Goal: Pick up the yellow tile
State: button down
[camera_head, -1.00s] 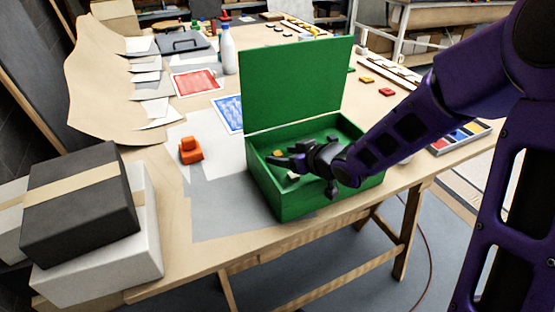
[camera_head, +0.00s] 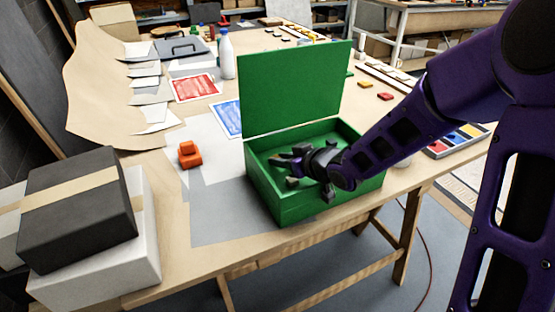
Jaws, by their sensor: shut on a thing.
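My gripper (camera_head: 284,170) is inside the open green box (camera_head: 285,212), low over its floor and reaching in from the right. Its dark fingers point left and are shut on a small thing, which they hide. The yellow tile does not show clearly now; a small yellow patch showed at the fingers earlier, so the held thing appears to be that tile. My wrist and forearm cover the right part of the box's inside.
The box's raised lid (camera_head: 298,88) stands behind my gripper. An orange object (camera_head: 189,154) lies to the left, and a white bottle (camera_head: 226,54) stands behind. A paint tray (camera_head: 457,141) is at right. Stacked boxes (camera_head: 82,208) fill the front left.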

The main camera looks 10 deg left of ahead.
notch_tip(320, 180, up, 10)
jog(key=p, duration=0.4)
jog(key=shift+p, duration=0.4)
